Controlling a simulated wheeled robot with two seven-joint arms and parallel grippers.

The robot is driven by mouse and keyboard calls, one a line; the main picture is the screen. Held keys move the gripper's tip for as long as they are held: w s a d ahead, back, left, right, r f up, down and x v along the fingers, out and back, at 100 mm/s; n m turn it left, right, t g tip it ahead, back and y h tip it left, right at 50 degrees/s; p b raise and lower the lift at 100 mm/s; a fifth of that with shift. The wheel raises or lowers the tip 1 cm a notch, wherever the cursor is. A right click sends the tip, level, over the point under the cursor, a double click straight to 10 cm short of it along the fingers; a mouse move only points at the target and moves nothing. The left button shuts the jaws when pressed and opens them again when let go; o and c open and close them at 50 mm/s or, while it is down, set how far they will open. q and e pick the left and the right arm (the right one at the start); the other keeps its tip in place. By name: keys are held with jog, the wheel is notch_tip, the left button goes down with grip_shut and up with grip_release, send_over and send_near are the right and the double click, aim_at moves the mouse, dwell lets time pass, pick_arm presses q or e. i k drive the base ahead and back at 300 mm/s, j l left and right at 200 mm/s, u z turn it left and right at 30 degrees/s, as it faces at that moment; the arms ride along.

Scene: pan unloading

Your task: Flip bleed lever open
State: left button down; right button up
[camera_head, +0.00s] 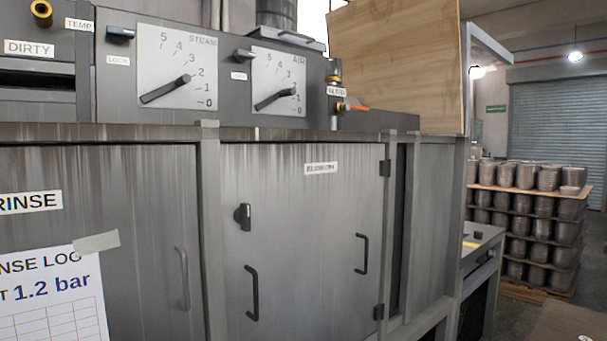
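A small lever with an orange handle (356,107) sits on a brass fitting at the right end of the machine's upper panel. The handle points right and lies nearly level. A small white label (336,91) is just above it; its text is too small to read surely. Beside the lever is a dial marked AIR (279,84) with a black pointer near its low end. A second dial marked STEAM (177,70) is further left, its pointer between 1 and 2 or near 2. Neither of my grippers shows in this view.
A grey cabinet door (300,220) with black handles is below the panel. A wooden board (395,60) stands behind the lever. Stacked pans (530,215) on a pallet are at the right. A paper log sheet (50,300) hangs at lower left.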

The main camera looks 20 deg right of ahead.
aim_at(346, 106)
jog(key=i+l+z, duration=0.2)
jog(key=z, duration=0.2)
jog(key=i+l+z, duration=0.2)
jog(key=z, duration=0.2)
jog(key=i+l+z, duration=0.1)
jog(key=l+z, duration=0.25)
